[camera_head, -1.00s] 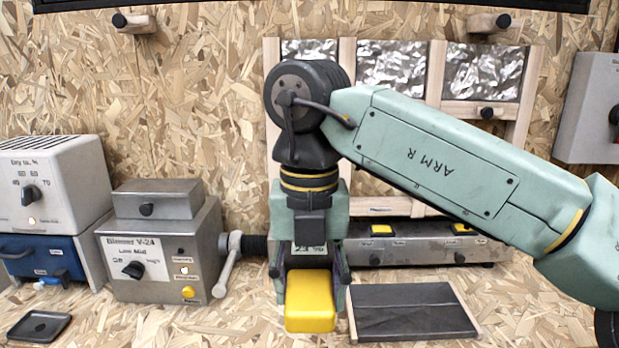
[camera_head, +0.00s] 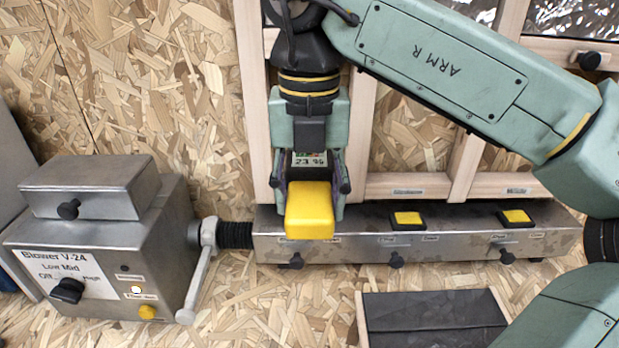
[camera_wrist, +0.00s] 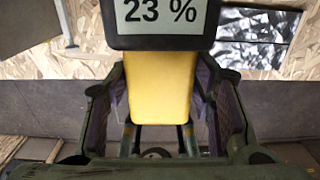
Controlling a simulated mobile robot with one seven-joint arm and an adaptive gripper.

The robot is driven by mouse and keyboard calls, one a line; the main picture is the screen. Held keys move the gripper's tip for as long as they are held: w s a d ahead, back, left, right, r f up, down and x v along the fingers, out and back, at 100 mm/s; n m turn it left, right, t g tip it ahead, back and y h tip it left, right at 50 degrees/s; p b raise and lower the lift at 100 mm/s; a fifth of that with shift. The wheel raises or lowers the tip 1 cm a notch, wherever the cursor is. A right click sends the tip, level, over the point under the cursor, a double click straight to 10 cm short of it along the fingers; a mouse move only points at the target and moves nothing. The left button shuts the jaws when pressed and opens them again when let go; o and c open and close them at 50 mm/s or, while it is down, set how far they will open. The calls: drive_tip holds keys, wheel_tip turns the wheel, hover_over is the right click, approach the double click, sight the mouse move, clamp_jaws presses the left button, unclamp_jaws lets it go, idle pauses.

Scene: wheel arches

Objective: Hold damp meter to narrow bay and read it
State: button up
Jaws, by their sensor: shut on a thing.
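My gripper (camera_head: 312,186) is shut on the yellow damp meter (camera_head: 310,212), with a finger on each side of its body. The meter's display is lit and reads 23 % in the head view. The wrist view shows the display (camera_wrist: 162,12) reading 23 % too, its top cut off, above the yellow body (camera_wrist: 160,85). In the head view the gripper is in front of the leftmost bay of the wooden frame (camera_head: 358,150), which looks the narrowest. My gripper and arm hide most of that bay. I cannot tell whether the meter touches anything.
A metal duct box (camera_head: 470,236) with yellow-topped flaps and dark knobs runs along the frame's foot. A grey blower (camera_head: 110,240) stands left, joined by a black hose (camera_head: 236,235) with a lever. A dark panel (camera_head: 432,322) lies at the front.

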sight(309, 158)
drive_tip(key=shift+w+r, duration=0.15)
drive_tip(key=shift+w, duration=0.35)
drive_tip(key=shift+w+p, duration=0.45)
drive_tip(key=shift+w, duration=3.55)
drive_tip(key=shift+w, duration=0.4)
drive_tip(key=shift+s, duration=0.3)
drive_tip(key=s+b, duration=0.3)
drive_tip(key=s, duration=0.6)
drive_tip(key=shift+s, duration=0.25)
